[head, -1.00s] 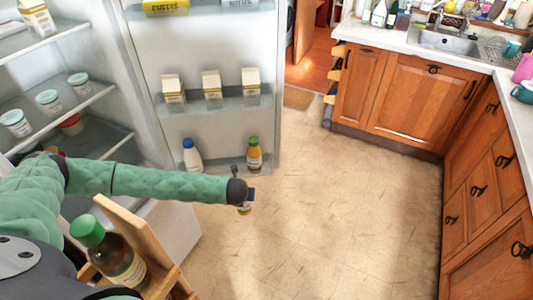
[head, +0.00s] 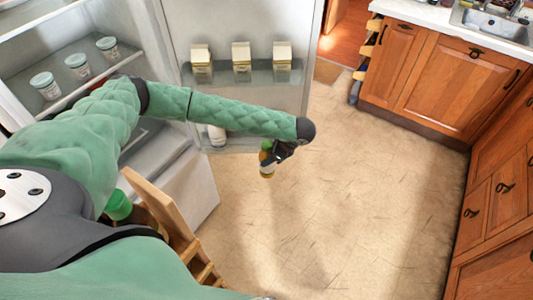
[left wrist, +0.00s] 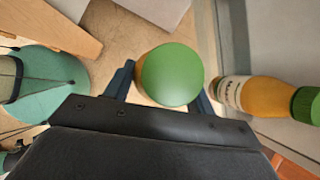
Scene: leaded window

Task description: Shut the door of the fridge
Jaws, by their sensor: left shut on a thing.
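The fridge door (head: 235,25) stands open, its inner side with shelves facing me. The open fridge body (head: 75,45) is at the left with its shelves showing. My left gripper (head: 283,150) is in front of the door's lower edge. It is shut on a green-capped bottle (head: 267,165), whose cap (left wrist: 170,75) fills the space between the fingers in the left wrist view. An orange bottle with a green cap (left wrist: 265,97) stands beside it in that view, apart from the fingers. My left arm hides part of the door's lowest shelf. My right gripper is not in view.
Several cartons (head: 242,62) stand on a door shelf, and a white bottle (head: 217,135) on the lowest one. A wooden rack (head: 165,215) with a green-capped bottle (head: 118,206) is close in front. Wooden cabinets (head: 450,80) line the right. The floor (head: 350,200) between is clear.

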